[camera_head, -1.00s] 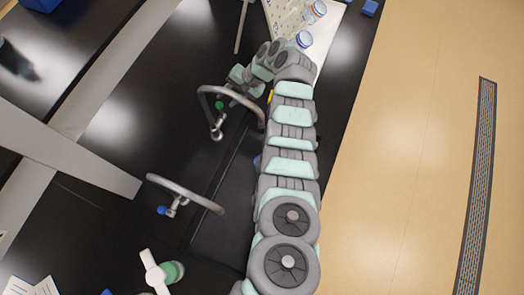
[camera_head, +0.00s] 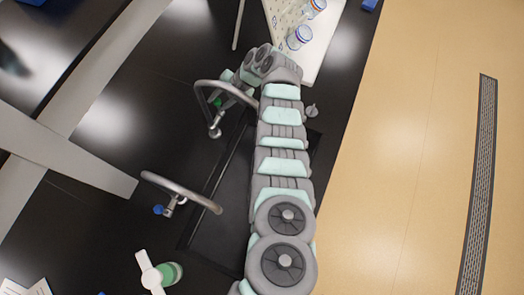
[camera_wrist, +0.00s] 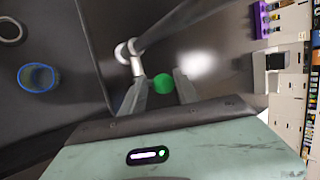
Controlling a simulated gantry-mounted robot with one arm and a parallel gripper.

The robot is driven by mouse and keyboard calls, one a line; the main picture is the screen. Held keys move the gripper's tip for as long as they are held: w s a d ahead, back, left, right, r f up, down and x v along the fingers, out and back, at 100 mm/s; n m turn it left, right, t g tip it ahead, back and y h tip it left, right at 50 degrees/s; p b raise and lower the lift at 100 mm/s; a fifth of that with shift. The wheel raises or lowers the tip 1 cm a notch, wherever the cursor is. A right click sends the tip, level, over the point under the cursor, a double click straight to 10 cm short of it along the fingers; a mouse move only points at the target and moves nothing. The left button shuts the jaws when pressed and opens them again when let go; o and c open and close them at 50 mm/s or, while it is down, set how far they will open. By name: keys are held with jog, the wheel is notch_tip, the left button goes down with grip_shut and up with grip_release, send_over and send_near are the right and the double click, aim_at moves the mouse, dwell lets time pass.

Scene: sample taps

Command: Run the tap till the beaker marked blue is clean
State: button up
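A blue-rimmed clear beaker (camera_wrist: 38,77) stands in the dark sink (camera_wrist: 60,115) at the left of the wrist view. My arm hides it in the head view. A curved metal tap (camera_head: 200,90) with a green knob (camera_head: 216,102) arches over the sink in the head view. The green knob also shows in the wrist view (camera_wrist: 163,84). My gripper (camera_wrist: 160,90) has its two fingers apart, with the knob between their tips in that picture and gaps on both sides. I cannot see water running.
A second curved tap (camera_head: 180,190) with a blue knob (camera_head: 158,210) stands lower left. My arm covers part of the sink.

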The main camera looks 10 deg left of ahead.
jog(key=d, duration=0.1)
jog(key=s+d+f, duration=0.1)
jog(key=d, duration=0.1)
jog(key=d+f, duration=0.1)
jog(key=d, duration=0.1)
jog(key=shift+s+f, duration=0.15)
jog(key=shift+s, duration=0.05)
jog(key=shift+a, duration=0.1)
dwell(3.1)
jog(key=a, duration=0.1)
jog(key=w+a+r, duration=0.1)
jog(key=a, duration=0.1)
jog(key=a+r, duration=0.1)
jog(key=a, duration=0.1)
jog(key=shift+w+r, duration=0.25)
jog(key=shift+r, duration=0.1)
jog(key=p+v, duration=0.3)
jog(key=v, duration=0.4)
dwell(0.5)
